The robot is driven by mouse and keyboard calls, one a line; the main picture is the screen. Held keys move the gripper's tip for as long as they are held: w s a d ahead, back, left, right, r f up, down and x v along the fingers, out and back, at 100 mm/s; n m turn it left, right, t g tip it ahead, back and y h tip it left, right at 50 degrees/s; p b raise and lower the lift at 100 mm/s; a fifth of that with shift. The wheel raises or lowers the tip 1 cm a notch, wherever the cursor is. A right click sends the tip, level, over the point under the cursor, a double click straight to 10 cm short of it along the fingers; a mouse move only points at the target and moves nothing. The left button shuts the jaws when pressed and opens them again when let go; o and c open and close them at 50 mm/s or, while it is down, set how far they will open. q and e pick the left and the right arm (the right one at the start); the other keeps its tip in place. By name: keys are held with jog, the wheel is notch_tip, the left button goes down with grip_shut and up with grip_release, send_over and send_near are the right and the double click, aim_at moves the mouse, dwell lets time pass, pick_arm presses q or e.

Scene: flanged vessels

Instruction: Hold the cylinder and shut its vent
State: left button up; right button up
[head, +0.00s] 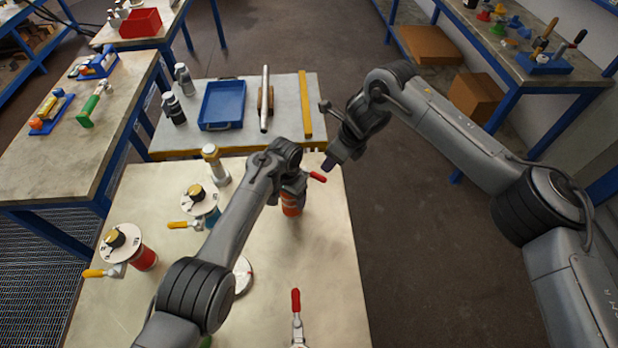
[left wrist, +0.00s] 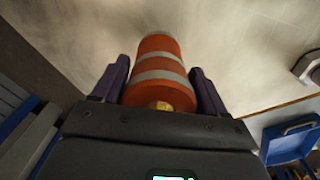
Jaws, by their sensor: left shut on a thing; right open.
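The cylinder (head: 291,207) is orange with pale bands and stands on the pale table under my left gripper (head: 291,189). My left gripper is shut on it. In the left wrist view the cylinder (left wrist: 158,68) sits between the two purple fingers, with a brass-coloured fitting (left wrist: 160,105) at its near end. A red handle (head: 317,177) sticks out beside the left gripper; I cannot tell if it belongs to the cylinder's vent. My right gripper (head: 330,163) is open and empty, in the air above and right of the cylinder.
Two flanged vessels with yellow handles, one red (head: 145,258) and one blue (head: 207,214), stand at the table's left. A red-handled clamp (head: 296,302) is at the front. A blue tray (head: 222,104) lies on the bench behind. The table's right part is clear.

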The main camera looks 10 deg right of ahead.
jog(key=shift+o, duration=0.4)
dwell(0.4)
jog(key=n+t+y, duration=0.5)
jog(key=n+t, duration=0.1)
jog(key=t, duration=0.4)
send_near(325, 181)
jog(key=w, duration=0.2)
jog(key=x, duration=1.1)
jog(key=shift+s+a+f, duration=0.25)
jog(key=shift+s+a, duration=0.1)
jog(key=shift+a, duration=0.05)
grip_shut()
